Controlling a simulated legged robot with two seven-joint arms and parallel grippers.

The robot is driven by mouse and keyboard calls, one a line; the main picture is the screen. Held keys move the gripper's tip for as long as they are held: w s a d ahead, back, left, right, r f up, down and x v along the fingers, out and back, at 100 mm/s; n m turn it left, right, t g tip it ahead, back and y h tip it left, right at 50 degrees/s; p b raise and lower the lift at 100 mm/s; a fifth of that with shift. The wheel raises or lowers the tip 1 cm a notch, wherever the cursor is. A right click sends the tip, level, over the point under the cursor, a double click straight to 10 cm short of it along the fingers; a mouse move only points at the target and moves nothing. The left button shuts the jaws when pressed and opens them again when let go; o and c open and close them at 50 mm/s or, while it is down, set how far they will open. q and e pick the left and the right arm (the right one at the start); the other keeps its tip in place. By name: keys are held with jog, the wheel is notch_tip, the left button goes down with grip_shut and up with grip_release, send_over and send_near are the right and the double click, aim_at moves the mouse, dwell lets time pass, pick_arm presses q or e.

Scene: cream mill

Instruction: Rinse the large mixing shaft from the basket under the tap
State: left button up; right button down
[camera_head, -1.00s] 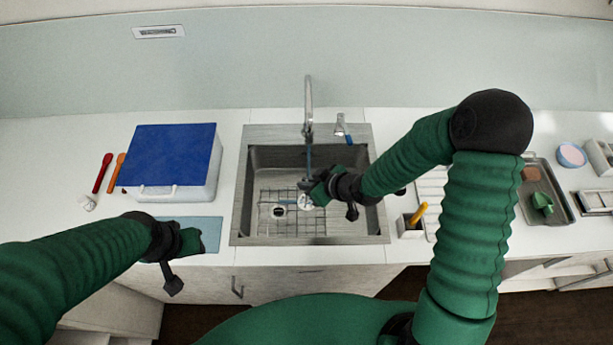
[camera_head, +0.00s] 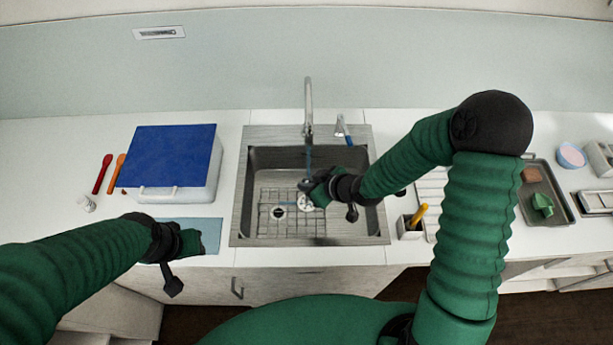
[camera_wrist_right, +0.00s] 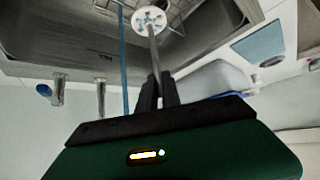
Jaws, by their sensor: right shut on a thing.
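My right gripper (camera_head: 311,188) is over the sink (camera_head: 240,190). In the right wrist view the gripper (camera_wrist_right: 158,92) is shut on the grey rod of the mixing shaft (camera_wrist_right: 153,48), which ends in a round white head with holes. In the head view that white head (camera_head: 305,203) shows low in the basin. The tap (camera_head: 308,100) stands at the back of the sink, and a blue stream (camera_head: 308,158) runs down from it close to my right gripper. The stream shows beside the shaft in the wrist view (camera_wrist_right: 124,60); contact cannot be told.
A white box with a blue lid (camera_head: 170,155) stands left of the sink, behind the blue mat (camera_head: 210,228). Red (camera_head: 102,174) and orange utensils lie further left. A small holder (camera_head: 408,228), a ribbed drainer and a dark tray (camera_head: 562,205) are on the right. A wire grid covers the sink floor.

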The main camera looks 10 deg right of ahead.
jog(key=shift+r, duration=0.1)
jog(key=s+a+r+p, duration=0.1)
jog(key=s+r+p, duration=0.1)
jog(key=s+r, duration=0.2)
jog(key=shift+s+a, duration=0.35)
jog(key=shift+s, duration=0.05)
jog(key=shift+f, duration=0.1)
